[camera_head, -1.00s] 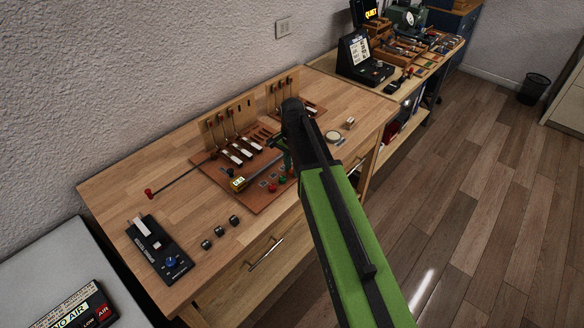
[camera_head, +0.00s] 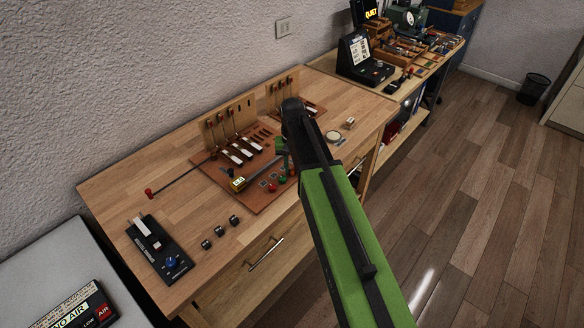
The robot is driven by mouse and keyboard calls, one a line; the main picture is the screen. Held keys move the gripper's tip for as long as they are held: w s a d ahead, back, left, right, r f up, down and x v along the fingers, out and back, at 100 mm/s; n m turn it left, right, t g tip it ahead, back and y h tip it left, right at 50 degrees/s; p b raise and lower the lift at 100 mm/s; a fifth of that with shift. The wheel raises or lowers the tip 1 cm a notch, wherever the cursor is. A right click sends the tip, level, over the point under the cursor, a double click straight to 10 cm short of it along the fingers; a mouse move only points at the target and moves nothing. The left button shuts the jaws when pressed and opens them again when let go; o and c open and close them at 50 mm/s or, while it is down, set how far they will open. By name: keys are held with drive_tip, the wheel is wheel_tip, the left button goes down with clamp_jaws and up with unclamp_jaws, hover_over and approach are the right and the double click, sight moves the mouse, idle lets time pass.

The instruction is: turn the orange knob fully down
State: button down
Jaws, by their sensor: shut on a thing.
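My gripper (camera_head: 283,158) is over the right front part of the brown panel (camera_head: 258,205) on the wooden bench. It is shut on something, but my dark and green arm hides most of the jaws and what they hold. I cannot make out an orange knob. A red knob (camera_head: 272,187) and a green knob (camera_head: 282,180) show on the panel just in front of the gripper.
Wooden boards with upright levers (camera_head: 230,122) stand behind the panel. A black box with a blue knob (camera_head: 158,250) and several small dark cubes (camera_head: 220,231) lie at the front left. A red-ended rod (camera_head: 150,192) juts left. A round disc (camera_head: 334,136) lies to the right.

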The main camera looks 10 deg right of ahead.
sight(292, 170)
idle(0.3)
drive_tip(key=c, duration=1.2)
unclamp_jaws()
wheel_tip(292, 170, up, 17)
drive_tip(key=p, duration=1.7)
drive_tip(key=shift+r, duration=0.2)
drive_tip(key=shift+f, duration=0.1)
